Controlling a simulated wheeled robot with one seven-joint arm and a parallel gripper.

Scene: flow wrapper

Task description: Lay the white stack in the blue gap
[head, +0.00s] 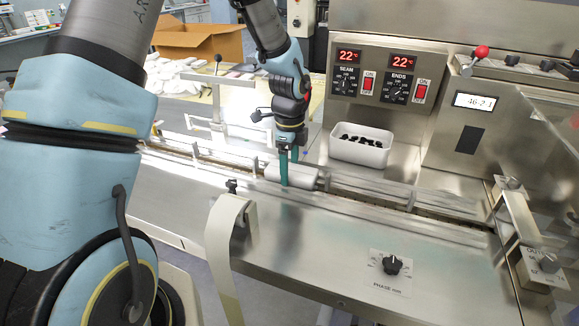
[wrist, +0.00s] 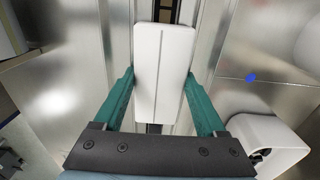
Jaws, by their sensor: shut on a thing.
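The white stack (head: 305,173) is a smooth, pale block lying lengthwise along the machine's infeed lane (head: 375,192). In the wrist view the white stack (wrist: 162,85) covers part of the dark slot between the metal rails. My gripper (head: 288,172) is shut on it, with teal fingers on its two long sides; the gripper also shows in the wrist view (wrist: 160,88). I cannot tell whether the stack's underside touches the lane floor. A small blue mark (wrist: 251,78) shows on the metal deck right of the lane. No blue gap shows clearly; the stack and rails hide part of the lane.
A white bin (head: 360,146) of dark pieces stands behind the lane, below the control panel (head: 375,78). A cardboard box (head: 200,42) and white items (head: 172,77) are at the back left. A cream film strip (head: 222,250) hangs in front. The front deck is mostly clear around the phase knob (head: 391,265).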

